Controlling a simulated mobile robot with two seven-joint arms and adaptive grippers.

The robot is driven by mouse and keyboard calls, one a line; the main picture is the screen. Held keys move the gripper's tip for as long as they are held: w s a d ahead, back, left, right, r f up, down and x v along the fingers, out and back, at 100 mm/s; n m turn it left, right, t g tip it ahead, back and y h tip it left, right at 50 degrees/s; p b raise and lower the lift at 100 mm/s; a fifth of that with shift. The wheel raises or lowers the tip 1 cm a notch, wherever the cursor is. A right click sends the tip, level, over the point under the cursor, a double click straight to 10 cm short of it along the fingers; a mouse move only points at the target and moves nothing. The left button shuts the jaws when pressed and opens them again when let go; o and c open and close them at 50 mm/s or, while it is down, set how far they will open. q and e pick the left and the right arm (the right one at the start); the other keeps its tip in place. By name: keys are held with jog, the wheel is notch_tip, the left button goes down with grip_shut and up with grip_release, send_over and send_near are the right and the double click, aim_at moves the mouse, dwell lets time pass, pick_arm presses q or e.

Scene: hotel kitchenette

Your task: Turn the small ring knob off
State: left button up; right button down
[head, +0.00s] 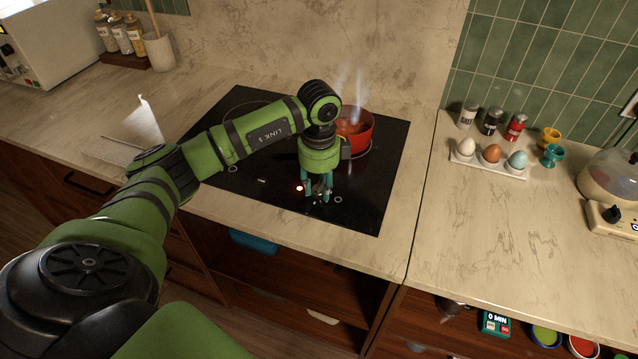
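A black glass cooktop (376,196) is set into the counter. A red pot (361,141) with steam rising stands on its back right part. My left gripper (317,195) points down over the front edge strip of the cooktop, with teal fingers. A small dark shape shows between and below the fingers, but I cannot tell whether they are closed on a knob. The small ring knob is not clearly visible. My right gripper is out of view.
An egg holder (486,166) with three eggs, shakers (490,122), egg cups (552,155) and an egg cooker (612,190) stand on the right counter. The front right counter is clear.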

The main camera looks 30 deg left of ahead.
aim_at(318, 186)
pick_arm(q)
jog(key=o, duration=0.3)
jog(key=shift+r, duration=0.1)
notch_tip(318, 186, up, 12)
jog(key=shift+f, duration=0.1)
dwell(0.3)
jog(key=shift+s+f, duration=0.1)
dwell(0.4)
